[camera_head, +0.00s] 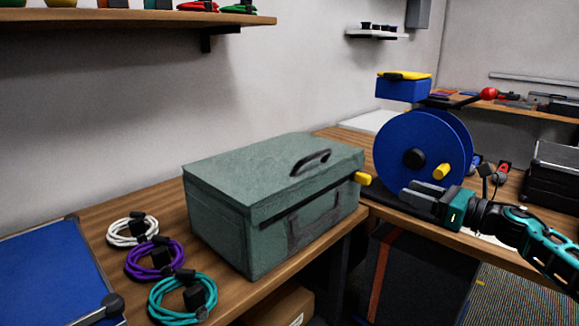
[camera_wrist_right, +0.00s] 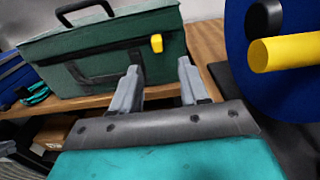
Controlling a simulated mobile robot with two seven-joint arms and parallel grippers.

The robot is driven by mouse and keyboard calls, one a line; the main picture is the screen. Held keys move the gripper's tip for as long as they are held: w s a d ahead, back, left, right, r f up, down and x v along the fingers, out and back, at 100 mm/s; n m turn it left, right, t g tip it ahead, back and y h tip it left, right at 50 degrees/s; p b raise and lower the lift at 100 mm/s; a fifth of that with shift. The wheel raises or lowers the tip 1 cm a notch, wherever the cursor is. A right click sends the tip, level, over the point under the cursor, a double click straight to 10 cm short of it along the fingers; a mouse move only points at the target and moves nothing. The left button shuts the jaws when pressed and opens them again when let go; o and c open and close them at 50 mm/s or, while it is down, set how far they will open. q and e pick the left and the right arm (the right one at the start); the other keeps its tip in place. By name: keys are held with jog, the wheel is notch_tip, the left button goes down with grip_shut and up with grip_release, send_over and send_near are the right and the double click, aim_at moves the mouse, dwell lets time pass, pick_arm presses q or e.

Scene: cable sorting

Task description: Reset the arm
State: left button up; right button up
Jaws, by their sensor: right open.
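My right gripper (camera_head: 422,192) comes in from the right, in front of the blue cable reel (camera_head: 392,150). In the right wrist view its two grey fingers (camera_wrist_right: 160,88) stand apart with nothing between them. The green toolbox (camera_head: 225,215) stands closed on the wooden table, left of the gripper; it also shows in the right wrist view (camera_wrist_right: 185,60).
A blue case or board (camera_head: 50,275) lies at the left end of the wooden table (camera_head: 95,212). The reel's yellow handle (camera_head: 442,171) is close to my right gripper. A black case (camera_head: 555,175) stands at the right. A shelf (camera_head: 130,19) hangs at upper left.

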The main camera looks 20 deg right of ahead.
jog(key=s+a+f+m+g+h+p, duration=0.1)
jog(key=s+a+f+m+h+p, duration=0.25)
jog(key=a+f+m, duration=0.6)
jog(key=s+a+f+m+h+p, duration=0.2)
jog(key=s+a+f+m+p, duration=0.3)
jog(key=m, duration=0.8)
pick_arm(q)
jog(key=s+a+r+y+p, duration=0.1)
jog(key=a+r+p, duration=0.2)
jog(key=r, duration=0.4)
jog(key=shift+s, duration=0.35)
pick_arm(e)
jog(key=s+a+f+m+g, duration=0.2)
jog(key=s+a+m, duration=0.3)
jog(key=a+m, duration=0.2)
jog(key=s+a+f+m+g, duration=0.2)
jog(key=s+a+f+m, duration=0.1)
jog(key=a+m, duration=0.5)
jog(key=s+a+y, duration=0.1)
jog(key=a, duration=0.2)
jog(key=shift+s+a+g, duration=0.15)
jog(key=shift+s+g, duration=0.2)
jog(key=shift+g, duration=0.05)
pick_arm(q)
jog(key=shift+d, duration=0.1)
jog(key=shift+w+r, duration=0.1)
jog(key=shift+w, duration=0.05)
